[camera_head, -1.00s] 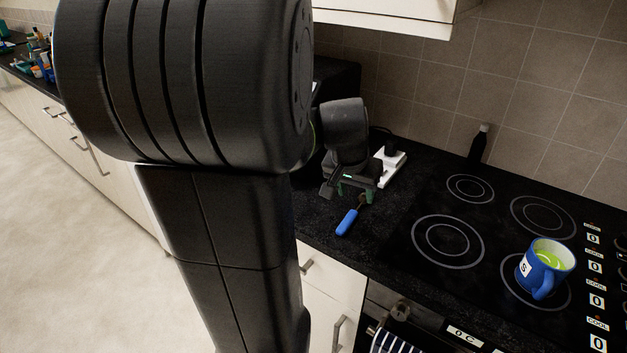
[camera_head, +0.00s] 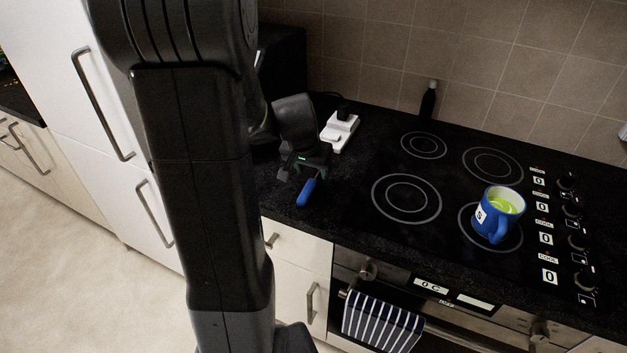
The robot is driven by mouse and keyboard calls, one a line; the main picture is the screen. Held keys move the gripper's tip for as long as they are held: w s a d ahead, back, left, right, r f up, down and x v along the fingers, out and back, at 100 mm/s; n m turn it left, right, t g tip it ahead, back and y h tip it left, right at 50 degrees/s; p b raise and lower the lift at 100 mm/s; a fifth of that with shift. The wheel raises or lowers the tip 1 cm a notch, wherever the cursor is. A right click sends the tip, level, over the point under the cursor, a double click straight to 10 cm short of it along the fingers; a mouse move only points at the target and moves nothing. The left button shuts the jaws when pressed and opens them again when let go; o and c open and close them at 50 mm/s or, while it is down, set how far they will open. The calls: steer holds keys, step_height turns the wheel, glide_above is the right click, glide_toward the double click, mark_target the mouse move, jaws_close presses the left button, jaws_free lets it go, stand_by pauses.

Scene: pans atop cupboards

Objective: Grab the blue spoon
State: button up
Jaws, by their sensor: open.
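The blue spoon (camera_head: 306,192) lies on the black worktop left of the hob. Its blue handle points toward the front edge. The rest of the spoon is hidden by my gripper. My gripper (camera_head: 306,172) is open just above and behind the blue handle, around or over the spoon's hidden part. I cannot tell whether the fingers touch the spoon.
A white socket block (camera_head: 339,131) with a black plug stands right behind my gripper. A blue mug (camera_head: 497,214) stands on the black hob (camera_head: 407,198) to the right. A dark bottle (camera_head: 428,102) stands by the tiled wall. A striped towel (camera_head: 383,322) hangs below.

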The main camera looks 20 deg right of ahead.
mark_target(313, 179)
steer(key=shift+w+x, duration=0.15)
steer(key=shift+x, duration=1)
steer(key=shift+w+x, duration=0.15)
steer(key=shift+x, duration=0.95)
steer(key=shift+r, duration=0.1)
jaws_close()
